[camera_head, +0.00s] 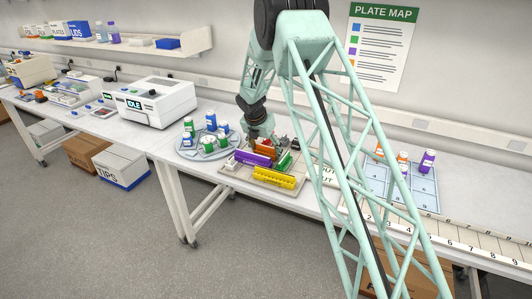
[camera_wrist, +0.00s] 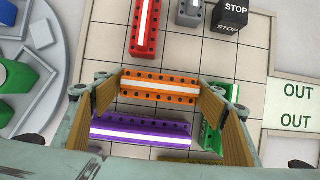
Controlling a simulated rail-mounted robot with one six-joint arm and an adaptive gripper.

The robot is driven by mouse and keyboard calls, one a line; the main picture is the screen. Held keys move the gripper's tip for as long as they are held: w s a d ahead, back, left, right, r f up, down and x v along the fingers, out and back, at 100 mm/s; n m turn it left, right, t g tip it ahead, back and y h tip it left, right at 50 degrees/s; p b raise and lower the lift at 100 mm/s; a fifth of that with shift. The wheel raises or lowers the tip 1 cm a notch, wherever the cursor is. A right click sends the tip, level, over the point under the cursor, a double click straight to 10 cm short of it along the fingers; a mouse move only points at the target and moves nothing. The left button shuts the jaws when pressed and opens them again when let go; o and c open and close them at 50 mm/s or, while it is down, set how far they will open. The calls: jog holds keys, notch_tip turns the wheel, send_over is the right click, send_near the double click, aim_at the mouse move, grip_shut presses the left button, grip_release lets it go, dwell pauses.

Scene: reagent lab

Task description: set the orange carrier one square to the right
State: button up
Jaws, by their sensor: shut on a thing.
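The orange carrier (camera_wrist: 160,88), a long block with a white stripe, lies crosswise between the fingers of my gripper (camera_wrist: 160,92) in the wrist view. The fingers meet its two ends, and my gripper is shut on it. In the head view the orange carrier (camera_head: 266,149) shows below my gripper (camera_head: 263,141), partly hidden. Both are over the gridded board (camera_wrist: 85,75). Whether the carrier touches the board I cannot tell. The green carrier (camera_wrist: 212,118) stands close to the right finger, partly hidden by it. The purple carrier (camera_wrist: 140,132) lies on the near side of the orange one.
A red carrier (camera_wrist: 145,28), a grey one (camera_wrist: 190,12) and a black STOP cube (camera_wrist: 231,16) are at the far side. A yellow carrier (camera_head: 273,178) lies at the board's front. A round rack (camera_head: 190,150) of bottles stands left; an OUT label (camera_wrist: 296,105) lies right.

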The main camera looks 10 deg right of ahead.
jog(key=shift+f, duration=0.2)
jog(key=shift+f, duration=0.15)
jog(key=o, duration=0.6)
jog(key=v, duration=1.2)
jog(key=shift+p, duration=0.35)
dwell(0.6)
